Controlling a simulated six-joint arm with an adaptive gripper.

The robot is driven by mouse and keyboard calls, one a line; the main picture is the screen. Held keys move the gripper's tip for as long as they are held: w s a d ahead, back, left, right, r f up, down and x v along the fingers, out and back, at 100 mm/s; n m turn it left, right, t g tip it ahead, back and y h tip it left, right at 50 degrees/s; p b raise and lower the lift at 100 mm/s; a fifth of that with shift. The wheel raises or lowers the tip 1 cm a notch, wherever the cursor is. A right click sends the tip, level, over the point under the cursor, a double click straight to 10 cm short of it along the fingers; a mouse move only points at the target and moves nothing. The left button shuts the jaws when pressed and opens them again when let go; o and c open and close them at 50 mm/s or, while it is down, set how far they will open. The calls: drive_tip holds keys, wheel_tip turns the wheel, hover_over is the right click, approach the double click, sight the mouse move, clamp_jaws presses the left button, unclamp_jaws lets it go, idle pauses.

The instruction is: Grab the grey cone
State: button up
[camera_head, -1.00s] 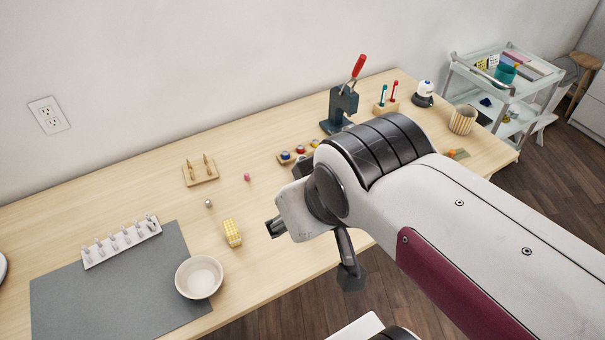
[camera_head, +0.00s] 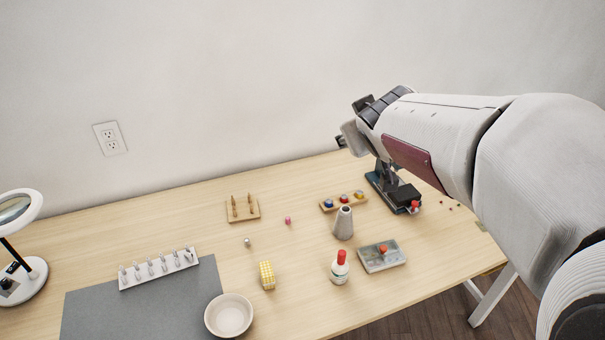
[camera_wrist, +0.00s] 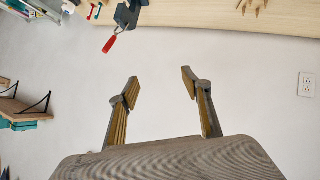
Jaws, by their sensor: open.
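The grey cone (camera_head: 343,223) stands upright on the wooden table in the head view, with a dark top. It stands between a strip of coloured pieces and a red-capped bottle. My gripper shows in the wrist view (camera_wrist: 160,84) with its two fingers spread wide and nothing between them. In the head view my arm reaches in from the right, and its end is up near the wall, behind and above the cone. The fingers are mostly hidden there. The cone is not visible in the wrist view.
A red-capped bottle (camera_head: 340,268) and a grey tray (camera_head: 371,258) stand in front of the cone. A wooden strip with coloured pieces (camera_head: 330,206) lies behind it. The dark press (camera_head: 380,181) stands to its right. A bowl (camera_head: 228,330) and yellow checked block (camera_head: 267,275) are left.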

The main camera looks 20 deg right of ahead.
drive_tip(key=w+d+f+n+t+y, duration=0.1)
drive_tip(key=w+d+f+n, duration=0.2)
drive_tip(key=w, duration=0.4)
drive_tip(key=w+d+f+n+t+y, duration=0.1)
drive_tip(key=w+d+f+y, duration=0.15)
drive_tip(key=w+d, duration=0.35)
drive_tip(key=n+g+y, duration=0.2)
drive_tip(key=n+y, duration=0.2)
drive_tip(key=y, duration=0.7)
approach(344, 222)
drive_tip(key=w, duration=0.4)
drive_tip(key=shift+d+r, duration=0.25)
drive_tip(key=shift+r, duration=0.1)
drive_tip(key=shift+x, duration=1.3)
